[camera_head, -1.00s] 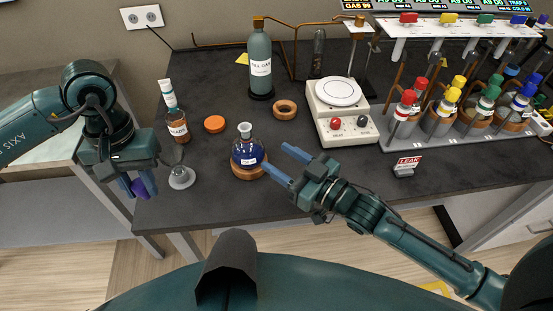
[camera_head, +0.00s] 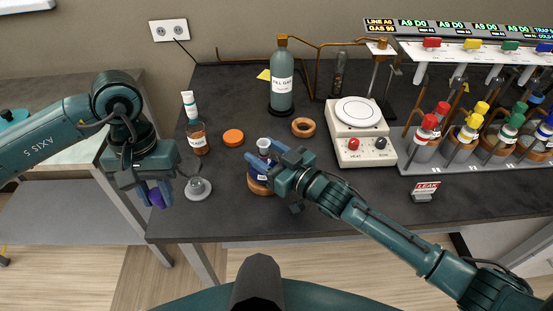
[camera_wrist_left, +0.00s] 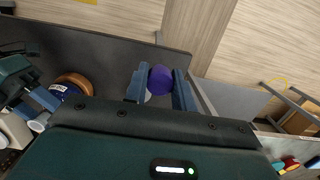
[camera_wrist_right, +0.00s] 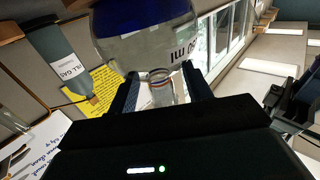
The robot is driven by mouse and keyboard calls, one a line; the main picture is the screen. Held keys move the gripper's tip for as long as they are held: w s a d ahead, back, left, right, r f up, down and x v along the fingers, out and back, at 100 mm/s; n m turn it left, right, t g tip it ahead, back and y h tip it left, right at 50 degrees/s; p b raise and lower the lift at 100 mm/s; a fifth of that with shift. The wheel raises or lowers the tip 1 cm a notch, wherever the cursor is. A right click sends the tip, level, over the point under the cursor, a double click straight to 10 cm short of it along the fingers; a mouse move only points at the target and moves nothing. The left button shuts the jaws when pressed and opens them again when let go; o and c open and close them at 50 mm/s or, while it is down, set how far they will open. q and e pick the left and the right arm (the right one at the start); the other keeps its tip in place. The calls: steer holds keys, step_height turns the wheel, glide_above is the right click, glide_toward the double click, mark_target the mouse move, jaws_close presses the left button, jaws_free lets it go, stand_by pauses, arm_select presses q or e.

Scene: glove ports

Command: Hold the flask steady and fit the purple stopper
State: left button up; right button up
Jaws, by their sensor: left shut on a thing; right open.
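The purple stopper (camera_head: 157,197) is between the fingers of my left gripper (camera_head: 159,195), which is shut on it off the table's front left edge. The stopper also shows in the left wrist view (camera_wrist_left: 160,80). The flask (camera_head: 264,149), with blue liquid, stands on a cork ring (camera_head: 257,187) and is partly hidden by my right gripper (camera_head: 262,166). That gripper is open, with its fingers on either side of the flask's neck. In the right wrist view the clear neck (camera_wrist_right: 160,88) lies between the two fingers; I cannot tell whether they touch it.
A grey stand (camera_head: 198,188) is left of the flask. A brown bottle (camera_head: 197,138), an orange lid (camera_head: 233,138), an empty cork ring (camera_head: 303,127) and a gas bottle (camera_head: 282,80) stand behind.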

steer(key=shift+w+a, duration=0.15)
jaws_close()
stand_by(0.5)
stand_by(0.9)
